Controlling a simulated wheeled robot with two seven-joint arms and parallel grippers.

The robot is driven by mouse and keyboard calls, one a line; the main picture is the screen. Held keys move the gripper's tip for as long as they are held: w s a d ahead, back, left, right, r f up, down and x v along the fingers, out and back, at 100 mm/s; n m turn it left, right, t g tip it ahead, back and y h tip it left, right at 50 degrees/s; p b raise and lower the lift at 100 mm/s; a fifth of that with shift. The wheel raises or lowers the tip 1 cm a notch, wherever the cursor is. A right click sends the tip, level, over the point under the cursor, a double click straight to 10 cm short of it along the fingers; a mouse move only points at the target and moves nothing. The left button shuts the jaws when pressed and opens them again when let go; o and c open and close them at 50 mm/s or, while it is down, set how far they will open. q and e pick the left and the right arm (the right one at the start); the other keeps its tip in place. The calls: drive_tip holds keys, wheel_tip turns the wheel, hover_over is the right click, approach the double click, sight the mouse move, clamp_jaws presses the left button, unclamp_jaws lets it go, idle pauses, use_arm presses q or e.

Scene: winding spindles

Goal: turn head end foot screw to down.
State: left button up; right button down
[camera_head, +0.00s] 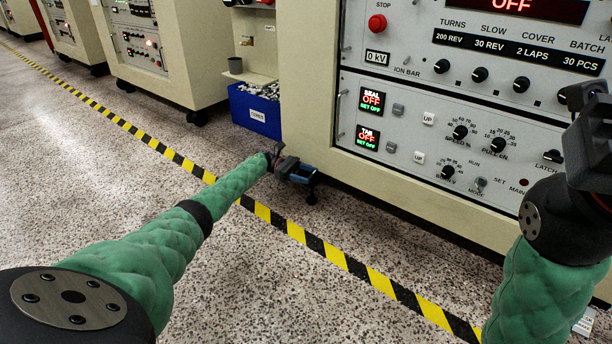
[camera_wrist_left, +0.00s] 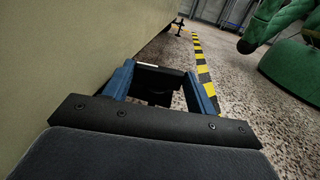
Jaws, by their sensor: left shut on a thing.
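My left gripper (camera_head: 302,174) is low at the near bottom corner of the cream machine cabinet (camera_head: 310,90), just above the floor. It is shut on the head end foot screw (camera_head: 312,196), whose dark foot shows just below the fingers. In the left wrist view the blue fingers of the left gripper (camera_wrist_left: 160,85) stand on either side of a dark part, the foot screw (camera_wrist_left: 155,97); its detail is too dark to tell how it is turned. My right gripper (camera_head: 590,105) is at the right edge, in front of the control panel, partly cut off; its fingers are unclear.
A control panel (camera_head: 400,110) with knobs and displays covers the cabinet front. A blue bin (camera_head: 254,112) of small parts stands behind the left gripper. Yellow-black floor tape (camera_head: 290,229) runs along the machines. The speckled floor (camera_head: 300,290) in front is clear.

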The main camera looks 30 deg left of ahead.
idle(0.3)
use_arm(q)
drive_tip(key=o, duration=1)
drive_tip(key=shift+s+n+t, duration=0.15)
drive_tip(key=shift+n+t, duration=0.35)
drive_tip(key=shift+t, duration=0.3)
